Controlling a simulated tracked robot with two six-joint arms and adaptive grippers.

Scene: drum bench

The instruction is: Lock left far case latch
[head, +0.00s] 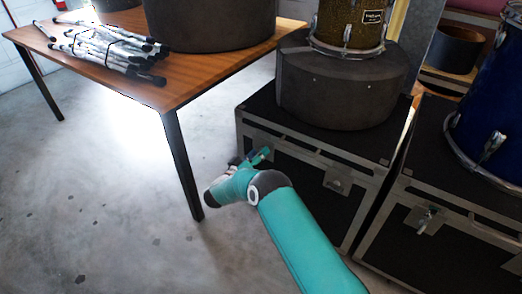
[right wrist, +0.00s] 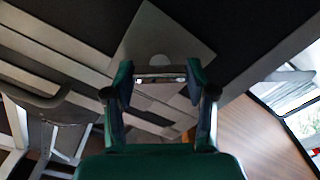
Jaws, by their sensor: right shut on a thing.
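The black case with metal edges (head: 305,160) stands on the floor right of the table. My right gripper (head: 262,157) is at the left part of its front, where it covers most of the left latch there. In the right wrist view my right gripper (right wrist: 160,78) has its two fingers on either side of a small metal latch piece (right wrist: 160,75), in front of the latch's grey plate (right wrist: 165,40). The gripper is shut on this latch. Whether the latch is locked I cannot tell. My left gripper is not in view.
A second latch (head: 340,181) sits further right on the same case. A round dark drum case (head: 340,90) rests on top, with a drum (head: 350,25) on it. Another case (head: 445,225) stands close at right. A wooden table (head: 185,85) is at left; its leg (head: 182,165) is near my gripper.

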